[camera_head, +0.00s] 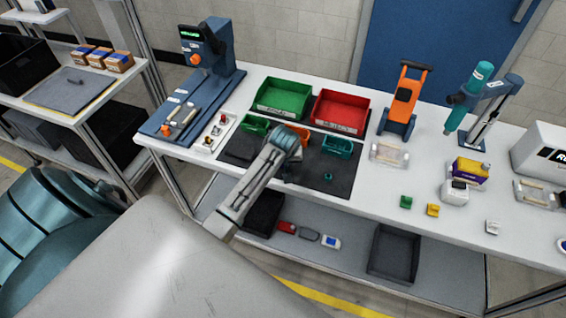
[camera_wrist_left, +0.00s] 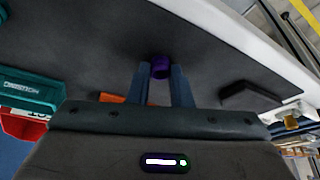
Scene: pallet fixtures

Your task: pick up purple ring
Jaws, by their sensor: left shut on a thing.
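The purple ring (camera_wrist_left: 160,67) shows in the left wrist view, between the two fingertips and against the dark mat (camera_wrist_left: 90,45). My left gripper (camera_wrist_left: 160,75) is shut on it. I cannot tell whether the ring touches the mat or hangs just above it. In the head view my left arm reaches over the mat (camera_head: 340,178) and hides the ring and the fingers. My right gripper is in neither view.
Green (camera_head: 283,98) and red (camera_head: 340,109) bins stand behind the mat, with a small teal bin (camera_head: 337,147) in front. A teal part (camera_head: 328,177) lies on the mat. Green (camera_head: 405,202) and yellow (camera_head: 433,210) pieces lie to the right. A blue press (camera_head: 208,55) stands at left.

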